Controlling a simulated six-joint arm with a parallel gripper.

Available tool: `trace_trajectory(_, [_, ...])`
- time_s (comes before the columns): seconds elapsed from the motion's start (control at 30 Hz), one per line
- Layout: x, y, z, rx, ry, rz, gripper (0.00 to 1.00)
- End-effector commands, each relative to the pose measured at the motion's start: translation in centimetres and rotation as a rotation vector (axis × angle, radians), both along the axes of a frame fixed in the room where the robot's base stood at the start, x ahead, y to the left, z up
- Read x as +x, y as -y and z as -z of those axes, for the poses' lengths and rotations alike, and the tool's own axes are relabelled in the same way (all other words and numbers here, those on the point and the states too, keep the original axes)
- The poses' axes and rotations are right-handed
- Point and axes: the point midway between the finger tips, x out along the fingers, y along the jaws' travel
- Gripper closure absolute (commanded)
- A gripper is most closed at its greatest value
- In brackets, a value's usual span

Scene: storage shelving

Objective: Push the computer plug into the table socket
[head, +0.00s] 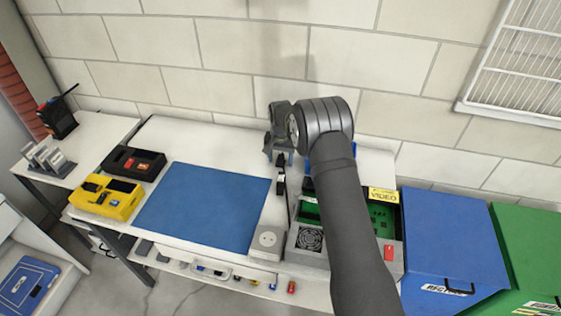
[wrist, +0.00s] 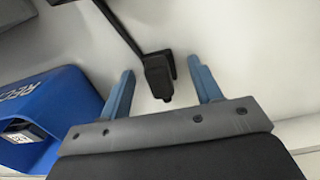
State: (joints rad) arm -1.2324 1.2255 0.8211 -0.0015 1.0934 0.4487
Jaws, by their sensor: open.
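The black computer plug (wrist: 157,78) shows in the wrist view between the two blue fingers of my gripper (wrist: 161,70), with a visible gap on each side. A dark cable runs from it toward the upper left. In the head view my gripper (head: 281,160) hangs over the back of the table, and dark plug parts (head: 280,186) show just below its fingers. The gripper is open and holds nothing. The table socket (head: 267,240) is a pale block with a round face near the table's front edge, right of the blue mat. It stands apart from the plug.
The blue mat (head: 205,208) is bare. A yellow case (head: 105,196) and a black case (head: 134,163) lie left of it. An open computer case (head: 309,238) stands right of the socket, partly hidden by my arm. Blue (head: 440,240) and green (head: 525,250) bins stand at right.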

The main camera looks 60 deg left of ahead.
Motion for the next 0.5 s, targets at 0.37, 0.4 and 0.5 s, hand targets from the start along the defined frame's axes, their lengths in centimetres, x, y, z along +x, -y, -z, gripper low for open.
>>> trace_trajectory(0.37, [0.02, -0.01, -0.08, 0.001, 0.001, 0.000, 0.59])
trace_trajectory(0.4, [0.02, -0.01, -0.08, 0.001, 0.001, 0.000, 0.67])
trace_trajectory(0.5, [0.02, -0.01, -0.09, 0.001, 0.001, 0.000, 0.87])
